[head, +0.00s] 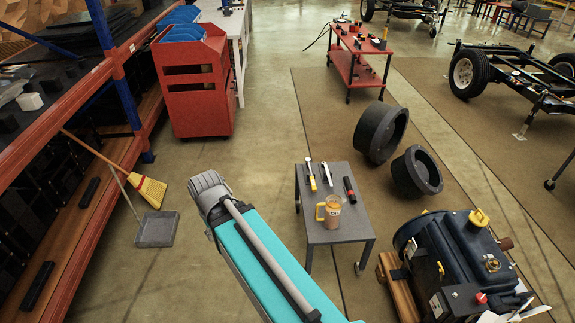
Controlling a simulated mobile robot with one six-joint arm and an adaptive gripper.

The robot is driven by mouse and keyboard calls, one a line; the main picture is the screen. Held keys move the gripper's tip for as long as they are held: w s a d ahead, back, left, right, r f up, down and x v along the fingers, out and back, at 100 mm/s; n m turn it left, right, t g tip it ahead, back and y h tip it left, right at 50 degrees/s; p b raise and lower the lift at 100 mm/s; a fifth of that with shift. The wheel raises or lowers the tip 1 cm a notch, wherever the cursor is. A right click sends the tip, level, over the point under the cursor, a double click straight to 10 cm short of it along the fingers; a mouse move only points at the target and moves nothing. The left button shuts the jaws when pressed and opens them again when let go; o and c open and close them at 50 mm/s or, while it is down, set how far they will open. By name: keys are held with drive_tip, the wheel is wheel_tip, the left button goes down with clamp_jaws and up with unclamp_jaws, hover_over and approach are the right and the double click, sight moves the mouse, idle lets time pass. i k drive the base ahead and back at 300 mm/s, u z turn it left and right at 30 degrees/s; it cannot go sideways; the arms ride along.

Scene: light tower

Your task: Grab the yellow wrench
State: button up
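A small grey table (330,233) stands in the middle of the floor. A tool with a yellow handle, which looks like the yellow wrench (312,181), lies at its far left. Its metal head points away from me. A silver tool (327,171) lies beside it on the right, and a black and red tool (349,190) lies further right. My teal and grey arm reaches in from the bottom, left of the table. I cannot make out my gripper in this view.
Two black round tubs (381,131) (416,172) stand behind and right of the table. A blue engine (456,255) sits at the lower right. Red shelving (75,115) lines the left, with a broom (148,190) and dustpan (157,229).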

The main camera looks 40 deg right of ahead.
sight(308, 160)
drive_tip(key=z, duration=0.05)
drive_tip(key=i, duration=0.85)
drive_tip(key=z, duration=0.5)
drive_tip(key=i, duration=0.6)
drive_tip(key=z, duration=0.45)
drive_tip(key=k, duration=0.9)
drive_tip(key=z, duration=0.1)
drive_tip(key=i, duration=0.5)
drive_tip(key=z, duration=0.05)
